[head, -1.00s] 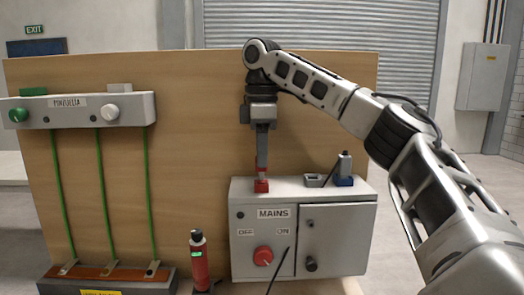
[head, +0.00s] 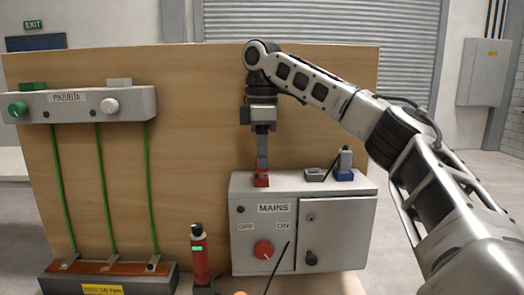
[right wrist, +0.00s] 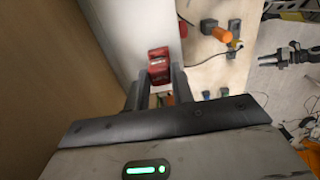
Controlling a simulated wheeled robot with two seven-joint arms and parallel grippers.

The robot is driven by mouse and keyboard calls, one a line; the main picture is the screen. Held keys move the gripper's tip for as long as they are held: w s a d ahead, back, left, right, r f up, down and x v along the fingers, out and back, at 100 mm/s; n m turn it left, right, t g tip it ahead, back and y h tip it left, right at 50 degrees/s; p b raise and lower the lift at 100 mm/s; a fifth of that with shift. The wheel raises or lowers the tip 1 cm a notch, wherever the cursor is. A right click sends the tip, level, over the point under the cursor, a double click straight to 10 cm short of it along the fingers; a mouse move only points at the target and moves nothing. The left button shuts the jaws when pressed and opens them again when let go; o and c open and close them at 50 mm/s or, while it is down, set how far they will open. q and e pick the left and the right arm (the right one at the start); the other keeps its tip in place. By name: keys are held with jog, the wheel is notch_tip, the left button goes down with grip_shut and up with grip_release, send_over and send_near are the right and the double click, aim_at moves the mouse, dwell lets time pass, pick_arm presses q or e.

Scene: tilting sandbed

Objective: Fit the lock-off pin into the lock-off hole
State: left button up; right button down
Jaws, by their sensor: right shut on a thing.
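My right gripper (head: 262,172) points straight down over the left end of the top of the grey MAINS box (head: 248,186). It is shut on a red piece, which I take to be the lock-off pin (right wrist: 158,73), between its fingers in the right wrist view. At the fingertips in the head view is a red block (head: 261,181) on the box top; I cannot tell pin from holder there. I cannot make out the lock-off hole for certain; a small dark round spot (head: 240,209) is on the box front. My left gripper (right wrist: 297,55) seems to show at the right edge of the wrist view, its jaws unclear.
A grey holder (head: 315,175) and a blue holder (head: 343,175) with a grey device stand on the box top to the right. A red knob (head: 263,249) is on the front. A red cylinder (head: 199,255) stands left. The wooden board (head: 200,120) rises behind.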

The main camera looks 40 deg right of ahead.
jog(key=shift+f, duration=0.2)
jog(key=shift+f, duration=0.3)
jog(key=shift+f, duration=0.1)
jog(key=c, duration=0.6)
grip_release()
jog(key=shift+c, duration=0.2)
jog(key=shift+r, duration=4)
